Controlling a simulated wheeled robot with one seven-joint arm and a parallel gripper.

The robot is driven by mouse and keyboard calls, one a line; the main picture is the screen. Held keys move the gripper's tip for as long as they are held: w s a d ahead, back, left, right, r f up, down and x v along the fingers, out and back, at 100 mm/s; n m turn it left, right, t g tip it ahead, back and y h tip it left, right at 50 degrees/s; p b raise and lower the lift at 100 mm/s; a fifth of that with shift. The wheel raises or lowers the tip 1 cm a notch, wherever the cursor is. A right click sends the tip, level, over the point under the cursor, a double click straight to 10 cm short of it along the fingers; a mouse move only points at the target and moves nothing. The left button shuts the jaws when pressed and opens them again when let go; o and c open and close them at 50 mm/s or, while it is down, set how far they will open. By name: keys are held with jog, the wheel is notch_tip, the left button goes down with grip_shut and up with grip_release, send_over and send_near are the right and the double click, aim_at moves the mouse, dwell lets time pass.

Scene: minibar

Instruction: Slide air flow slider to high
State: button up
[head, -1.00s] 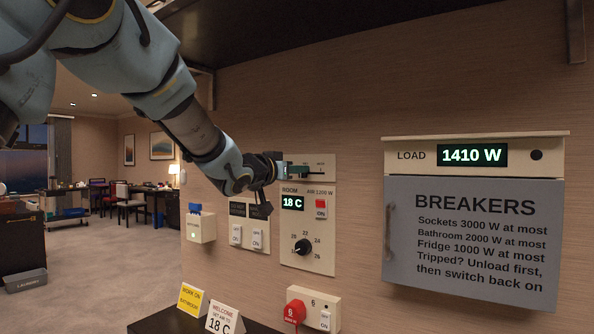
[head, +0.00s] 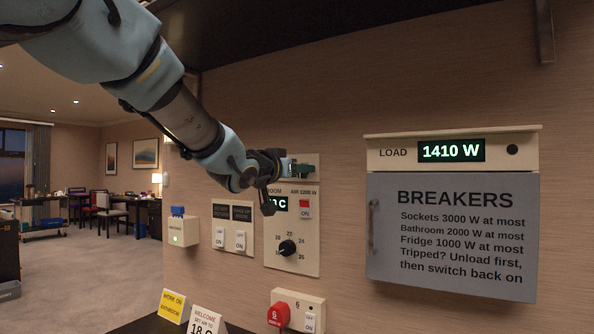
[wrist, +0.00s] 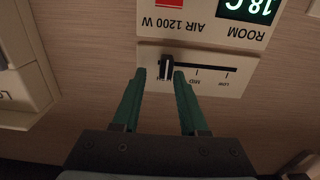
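The air flow slider is on a pale wall plate (wrist: 215,90) above the room control panel. In the wrist view the plate appears upside down, with LOW at right, MID in the middle and the last label partly hidden at left. The slider knob (wrist: 166,67) is at the left end of its dark track, at the end opposite LOW. My gripper (wrist: 160,73) is open, with its green fingertips on either side of the knob. The right finger is closer to the knob; I cannot tell if they touch. In the head view my gripper (head: 303,171) covers the knob.
Below is the room panel with a dial (head: 288,248) and a red-marked AIR switch (head: 305,208). The breaker box (head: 452,235) juts out at right, its load display reading 1410 W. Two switches (head: 230,239) are at left. A dark shelf (head: 350,30) overhangs above.

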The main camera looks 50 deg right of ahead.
jog(key=shift+o, duration=0.3)
jog(key=shift+a, duration=0.15)
jog(key=b+v, duration=0.2)
jog(key=v, duration=0.8)
jog(key=shift+a+b, duration=0.3)
